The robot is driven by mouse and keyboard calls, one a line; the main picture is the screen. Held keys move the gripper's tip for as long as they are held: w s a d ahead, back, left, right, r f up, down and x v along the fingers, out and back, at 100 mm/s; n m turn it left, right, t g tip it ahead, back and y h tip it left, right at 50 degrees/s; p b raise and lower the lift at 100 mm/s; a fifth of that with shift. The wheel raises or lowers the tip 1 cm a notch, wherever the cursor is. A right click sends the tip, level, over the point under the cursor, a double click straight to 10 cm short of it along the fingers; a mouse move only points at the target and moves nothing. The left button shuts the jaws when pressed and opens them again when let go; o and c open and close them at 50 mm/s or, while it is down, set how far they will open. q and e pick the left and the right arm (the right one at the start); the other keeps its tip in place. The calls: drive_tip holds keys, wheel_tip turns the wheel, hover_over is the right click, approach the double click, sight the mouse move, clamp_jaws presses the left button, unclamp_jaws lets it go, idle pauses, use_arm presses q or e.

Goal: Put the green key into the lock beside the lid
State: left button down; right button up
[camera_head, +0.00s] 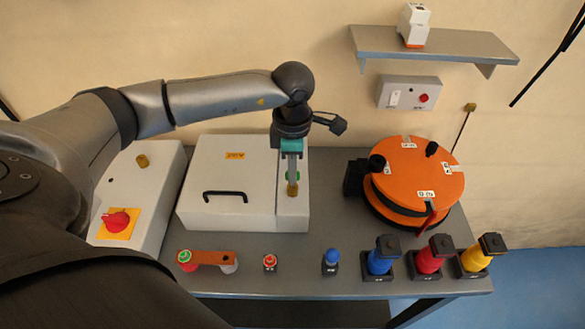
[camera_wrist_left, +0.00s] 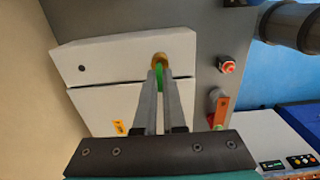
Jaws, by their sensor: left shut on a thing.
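My left gripper (camera_head: 292,182) points down over the white strip (camera_head: 294,215) to the right of the lid (camera_head: 205,176). It is shut on the green key (camera_wrist_left: 160,77), which shows as a thin green piece between the fingers in the left wrist view. The brass lock (camera_head: 292,190) is on the strip right at the fingertips; it also shows in the left wrist view (camera_wrist_left: 159,59). The key's end meets the lock in that view, but the fingers hide how deep it sits. The lid is shut, with a black handle. My right gripper is not in view.
A white box with a red rotary switch (camera_head: 117,222) stands left of the lid. An orange round drum (camera_head: 418,172) stands right. A red-orange lever (camera_head: 212,258), small buttons and blue, red and yellow posts (camera_head: 429,257) line the table's front.

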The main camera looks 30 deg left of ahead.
use_arm(q)
drive_tip(key=shift+f+b, duration=0.75)
drive_tip(key=shift+f, duration=0.15)
drive_tip(key=c, duration=0.9)
unclamp_jaws()
drive_tip(key=shift+r, duration=0.1)
wheel_tip(320, 180, up, 15)
drive_tip(key=shift+r, duration=0.1)
